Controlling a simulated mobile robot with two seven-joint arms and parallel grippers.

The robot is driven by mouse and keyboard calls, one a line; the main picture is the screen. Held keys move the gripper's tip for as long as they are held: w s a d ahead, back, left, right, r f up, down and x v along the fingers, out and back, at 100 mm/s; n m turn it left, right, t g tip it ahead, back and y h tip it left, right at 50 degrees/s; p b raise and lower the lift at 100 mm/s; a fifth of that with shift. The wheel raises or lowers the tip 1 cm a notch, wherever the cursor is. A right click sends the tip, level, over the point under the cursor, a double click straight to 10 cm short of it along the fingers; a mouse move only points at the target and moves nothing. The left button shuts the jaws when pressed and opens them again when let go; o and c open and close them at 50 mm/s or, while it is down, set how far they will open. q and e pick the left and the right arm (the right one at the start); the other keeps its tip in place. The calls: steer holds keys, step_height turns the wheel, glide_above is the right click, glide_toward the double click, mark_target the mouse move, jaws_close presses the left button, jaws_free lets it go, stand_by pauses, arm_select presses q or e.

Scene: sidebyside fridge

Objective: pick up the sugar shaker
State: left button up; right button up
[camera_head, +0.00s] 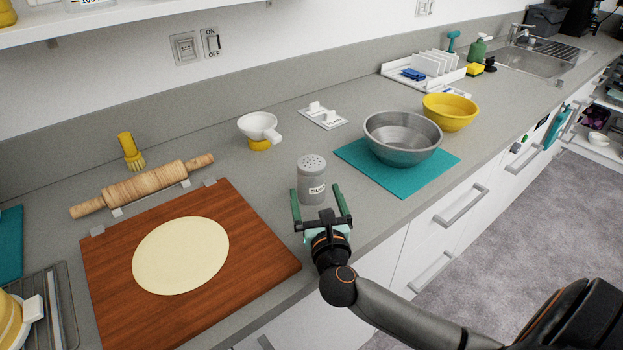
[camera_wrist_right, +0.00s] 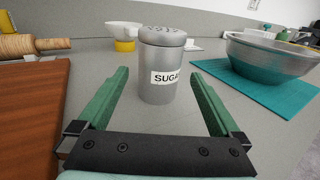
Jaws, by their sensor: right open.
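The sugar shaker (camera_head: 311,178) is a grey metal cylinder with a perforated domed top and a white label. It stands upright on the grey counter in the head view. In the right wrist view the shaker (camera_wrist_right: 160,68) is straight ahead, its label reading "SUGA". My right gripper (camera_head: 321,190) is open, its two green fingers pointing at the shaker. In the wrist view the right gripper (camera_wrist_right: 160,88) has one finger to each side, with the shaker's lower body between or just beyond the fingertips. I see clear space beside both fingers. My left gripper is not in view.
A wooden board (camera_head: 262,240) with flat dough (camera_head: 181,255) lies left of the shaker. A steel bowl (camera_head: 402,140) on a teal mat (camera_head: 433,167) stands to the right. Behind are a white funnel-like cup (camera_head: 259,127) and a rolling pin (camera_head: 145,187).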

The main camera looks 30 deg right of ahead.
mark_target(314, 188)
steer(key=x, duration=0.4)
steer(key=shift+w+r, duration=0.1)
steer(key=shift+w, duration=0.1)
steer(key=c, duration=1.4)
steer(key=shift+c, duration=0.4)
steer(key=shift+r, duration=0.1)
